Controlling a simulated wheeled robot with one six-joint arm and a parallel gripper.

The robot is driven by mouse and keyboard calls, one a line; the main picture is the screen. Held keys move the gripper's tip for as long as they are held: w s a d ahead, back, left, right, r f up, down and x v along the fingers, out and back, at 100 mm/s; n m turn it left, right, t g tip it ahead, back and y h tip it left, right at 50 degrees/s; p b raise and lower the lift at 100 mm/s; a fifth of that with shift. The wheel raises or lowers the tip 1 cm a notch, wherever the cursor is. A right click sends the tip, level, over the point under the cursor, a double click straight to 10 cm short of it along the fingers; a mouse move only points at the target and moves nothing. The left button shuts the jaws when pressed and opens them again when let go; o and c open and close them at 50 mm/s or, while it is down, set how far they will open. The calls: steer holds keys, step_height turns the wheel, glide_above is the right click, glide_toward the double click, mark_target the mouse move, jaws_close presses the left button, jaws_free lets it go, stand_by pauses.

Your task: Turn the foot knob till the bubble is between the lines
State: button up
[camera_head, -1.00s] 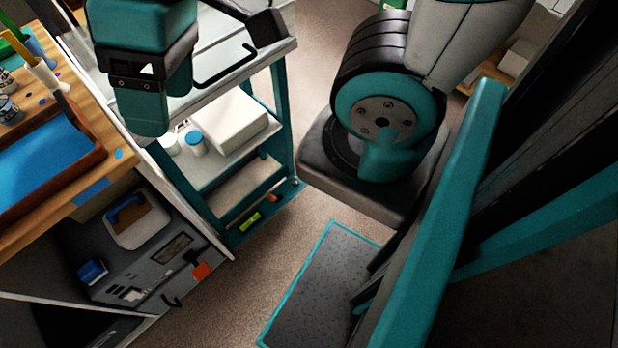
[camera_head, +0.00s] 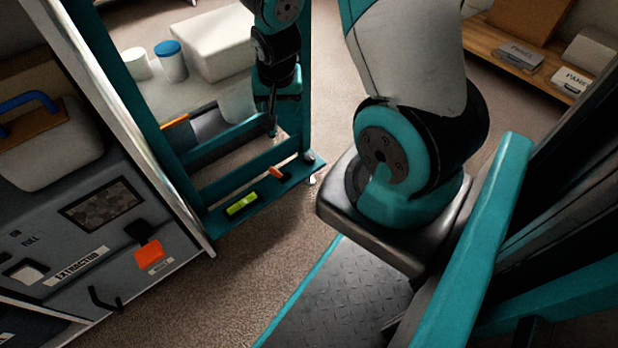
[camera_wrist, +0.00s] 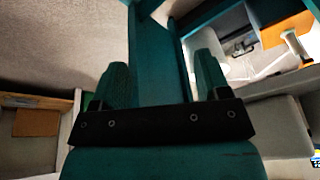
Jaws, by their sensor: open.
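The yellow-green level vial (camera_head: 242,204) sits on the low teal ledge of the stand in the head view. Its bubble and lines are too small to read. A small orange piece (camera_head: 278,171) lies on the same ledge, to the right of the vial. A small pale foot (camera_head: 312,180) shows under the ledge's right corner; I cannot make out its knob clearly. My gripper (camera_head: 272,118) points down above the ledge, beside the right post. In the wrist view my gripper (camera_wrist: 160,80) is open, its fingers apart, with a teal bar showing between them.
A grey extractor cabinet (camera_head: 85,240) stands left. Carpet is clear before the ledge.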

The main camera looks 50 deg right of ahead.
mark_target(309, 157)
steer(key=d+f+m+b, duration=0.1)
steer(key=d+f+b, duration=0.3)
steer(key=f, duration=0.6)
steer(key=d+f+h+b, duration=0.1)
steer(key=d+f+b, duration=0.3)
steer(key=f+b, duration=0.4)
steer(key=d+f+m+b, duration=0.1)
steer(key=d+f+b, duration=0.3)
steer(key=f, duration=0.9)
steer(key=shift+w+d+f+m+h+b, duration=0.3)
steer(key=shift+d+f+h+b, duration=0.1)
steer(key=shift+b, duration=0.7)
steer(key=shift+r, duration=0.1)
steer(key=shift+a, duration=0.1)
steer(key=c, duration=0.9)
